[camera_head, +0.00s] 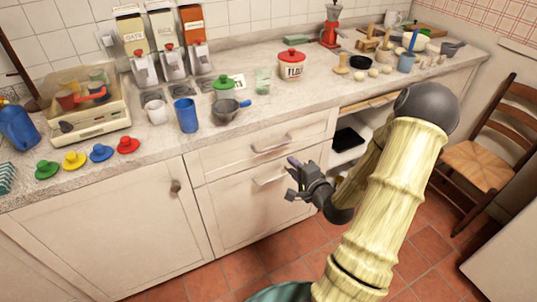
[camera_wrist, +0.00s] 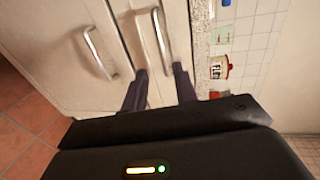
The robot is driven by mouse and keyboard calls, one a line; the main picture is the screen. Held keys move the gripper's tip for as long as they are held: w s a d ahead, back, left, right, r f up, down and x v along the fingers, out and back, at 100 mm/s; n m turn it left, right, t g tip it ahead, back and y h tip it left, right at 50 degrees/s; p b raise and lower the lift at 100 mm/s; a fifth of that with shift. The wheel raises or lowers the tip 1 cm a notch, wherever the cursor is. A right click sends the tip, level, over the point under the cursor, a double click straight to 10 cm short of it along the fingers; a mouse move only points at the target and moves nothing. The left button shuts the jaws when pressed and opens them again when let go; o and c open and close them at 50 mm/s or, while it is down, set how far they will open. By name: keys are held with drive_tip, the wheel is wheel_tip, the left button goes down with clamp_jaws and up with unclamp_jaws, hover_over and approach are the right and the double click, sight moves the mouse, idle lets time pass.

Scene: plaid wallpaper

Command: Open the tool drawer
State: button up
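Two drawers sit one above the other under the counter, and both look shut. The upper drawer (camera_head: 225,156) has a metal bar handle (camera_head: 271,145), also seen in the wrist view (camera_wrist: 162,40). The lower drawer (camera_head: 238,205) has a similar handle (camera_head: 268,180), seen at left in the wrist view (camera_wrist: 97,52). No label shows which is the tool drawer. My gripper (camera_head: 291,172) is in front of the drawers, near the right end of the lower handle in the head view. In the wrist view its fingers (camera_wrist: 160,80) are apart and empty, with the upper handle beyond them.
A cupboard door with a knob (camera_head: 175,186) is left of the drawers. To their right is an open shelf with a black box (camera_head: 348,139). The counter above holds a flour tin (camera_head: 291,70), a blue cup (camera_head: 186,116) and lids. A chair (camera_head: 485,160) stands at right.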

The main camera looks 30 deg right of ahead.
drive_tip(key=shift+f+b, duration=0.25)
drive_tip(key=shift+b, duration=0.5)
